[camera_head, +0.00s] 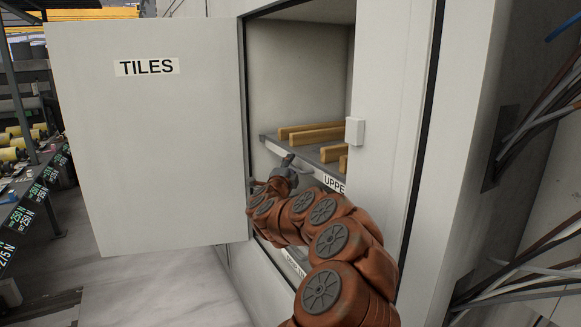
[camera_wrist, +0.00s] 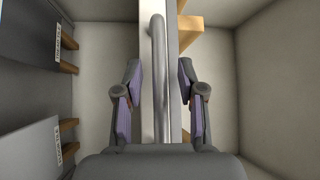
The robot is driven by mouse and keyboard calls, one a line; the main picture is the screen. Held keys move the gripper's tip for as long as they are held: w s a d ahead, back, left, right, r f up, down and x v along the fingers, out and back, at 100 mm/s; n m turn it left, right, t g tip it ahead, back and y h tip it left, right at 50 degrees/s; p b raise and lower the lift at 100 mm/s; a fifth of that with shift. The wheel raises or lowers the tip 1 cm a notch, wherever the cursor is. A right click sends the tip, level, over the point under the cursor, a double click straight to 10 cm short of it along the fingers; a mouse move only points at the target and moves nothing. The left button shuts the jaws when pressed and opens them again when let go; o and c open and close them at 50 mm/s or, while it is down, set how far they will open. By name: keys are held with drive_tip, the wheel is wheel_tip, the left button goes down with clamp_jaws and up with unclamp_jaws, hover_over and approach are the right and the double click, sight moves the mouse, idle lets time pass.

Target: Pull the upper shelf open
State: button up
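The upper shelf (camera_head: 269,142) is inside the open cabinet, with a front label partly cut off to "UPPE". In the wrist view, its pale front edge (camera_wrist: 174,60) runs upright through the middle. A grey bar handle (camera_wrist: 157,60) stands out along that front. My gripper (camera_wrist: 160,78) is open, one finger on each side of the handle and shelf front, with gaps on both sides. In the head view, my gripper (camera_head: 284,168) is at the shelf front, and my arm hides part of the shelf and what lies below.
The cabinet door (camera_head: 150,150), labelled TILES, stands open at left. Wooden strips (camera_head: 311,135) lie on the upper shelf. A small white block (camera_head: 354,131) sits on the right opening edge. Another labelled front (camera_wrist: 30,150) shows at the wrist view's left. Cables hang at far right.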

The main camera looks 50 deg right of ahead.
clamp_jaws()
idle(0.6)
